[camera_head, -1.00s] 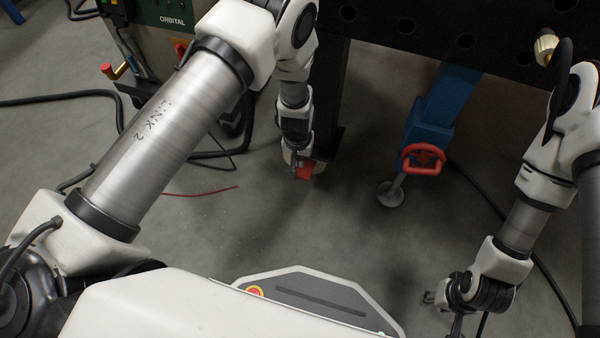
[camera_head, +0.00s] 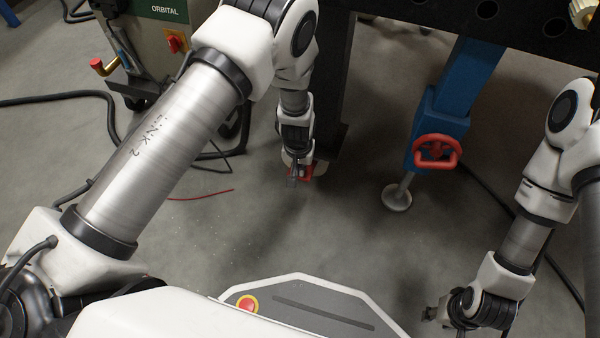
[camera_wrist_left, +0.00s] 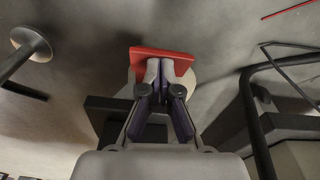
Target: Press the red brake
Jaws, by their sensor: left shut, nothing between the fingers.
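The red brake (camera_head: 306,172) is a small flat red pedal low by the floor, at the foot of the dark table leg. In the left wrist view the red pedal (camera_wrist_left: 143,51) lies across the tips of my left gripper (camera_wrist_left: 160,70). The left gripper (camera_head: 294,180) is shut and empty, pointing down at the pedal. The tips appear to touch or nearly touch it; I cannot tell which. A pale round caster part shows behind the pedal. My right gripper (camera_head: 431,314) is low at the right, far from the brake, too small to read.
A blue support leg (camera_head: 465,80) with a red handwheel (camera_head: 437,151) and round foot (camera_head: 397,197) stands to the right. The dark perforated table (camera_head: 430,14) is above. A welding machine (camera_head: 150,40) and black cables (camera_head: 60,98) lie left. Open floor lies between.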

